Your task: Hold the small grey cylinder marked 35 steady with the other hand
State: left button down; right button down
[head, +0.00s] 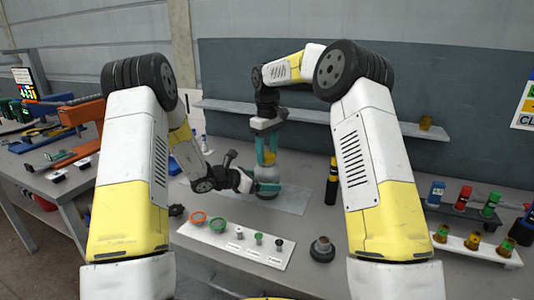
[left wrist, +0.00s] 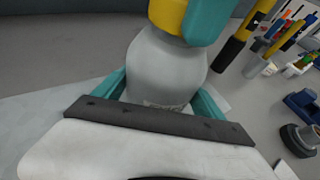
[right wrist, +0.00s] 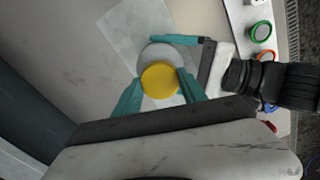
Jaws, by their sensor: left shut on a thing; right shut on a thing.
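The small grey cylinder (head: 266,195) stands upright on the table. In the left wrist view the grey cylinder (left wrist: 165,72) fills the middle, with dark marking low on its side that I cannot read. My left gripper (head: 266,187) is shut around its lower body, one teal finger on each side. A yellow round piece (right wrist: 159,78) sits on top of the cylinder. My right gripper (right wrist: 160,92) points down from above and is shut on this yellow piece. In the head view my right gripper (head: 267,160) is directly above the left one. The fingers hide part of the cylinder.
A pale mat (head: 292,200) lies under the cylinder. A white tray (head: 222,240) with coloured rings and small parts is in front. A black and yellow tool (head: 331,182) stands to the right, near a dark round part (head: 321,250). Racks (head: 470,240) stand farther right.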

jog(key=n, duration=1.6)
jog(key=shift+n, duration=0.4)
jog(key=n, duration=1.5)
jog(key=shift+r, duration=0.1)
jog(key=c, duration=0.7)
grip_release()
